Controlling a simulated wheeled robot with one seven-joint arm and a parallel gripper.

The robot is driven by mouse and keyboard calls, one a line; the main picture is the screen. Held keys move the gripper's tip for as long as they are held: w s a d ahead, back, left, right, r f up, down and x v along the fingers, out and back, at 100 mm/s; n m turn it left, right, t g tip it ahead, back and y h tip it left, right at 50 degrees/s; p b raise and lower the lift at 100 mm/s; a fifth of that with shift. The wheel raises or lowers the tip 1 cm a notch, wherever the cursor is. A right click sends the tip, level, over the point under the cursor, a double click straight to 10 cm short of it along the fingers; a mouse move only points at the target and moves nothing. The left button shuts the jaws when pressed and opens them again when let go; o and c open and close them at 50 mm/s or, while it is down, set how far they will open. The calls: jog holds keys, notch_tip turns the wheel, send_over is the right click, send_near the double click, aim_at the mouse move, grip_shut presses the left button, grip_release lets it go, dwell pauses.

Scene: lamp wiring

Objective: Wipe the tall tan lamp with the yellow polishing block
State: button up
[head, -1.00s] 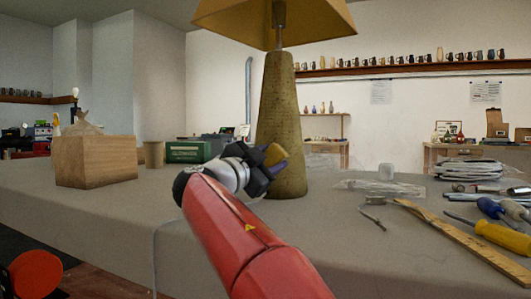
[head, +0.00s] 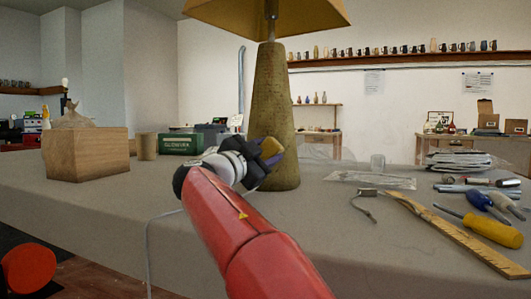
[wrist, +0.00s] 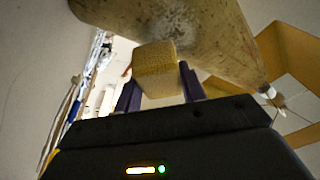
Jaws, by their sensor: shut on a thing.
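The tall tan lamp (head: 272,95) stands upright on the table, with a tapered speckled body and a yellow-tan shade (head: 225,15) cut off by the top edge. My gripper (head: 270,160) is at the lower left part of the lamp body. It is shut on the yellow polishing block (head: 271,148). In the wrist view the block (wrist: 156,68) sits between the two dark fingers, right by the lamp body (wrist: 195,30), which bears a pale patch near the block. I cannot tell whether the block touches the lamp.
A wooden block (head: 88,155) and a green box (head: 180,143) stand to the left. The front middle of the table is mostly clear.

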jog(key=shift+w+d+f, duration=0.1)
jog(key=shift+w+d, duration=0.2)
jog(key=shift+w, duration=0.55)
jog(key=shift+w+a+p, duration=0.25)
jog(key=shift+a+p, duration=0.05)
jog(key=shift+a, duration=0.55)
jog(key=shift+w+a+p, duration=0.2)
jog(key=shift+a+p, duration=0.05)
jog(key=shift+a, duration=0.55)
jog(key=a, duration=0.1)
jog(key=w+a+p, duration=0.1)
jog(key=a, duration=0.1)
jog(key=shift+w+a+f, duration=0.15)
jog(key=shift+w, duration=0.05)
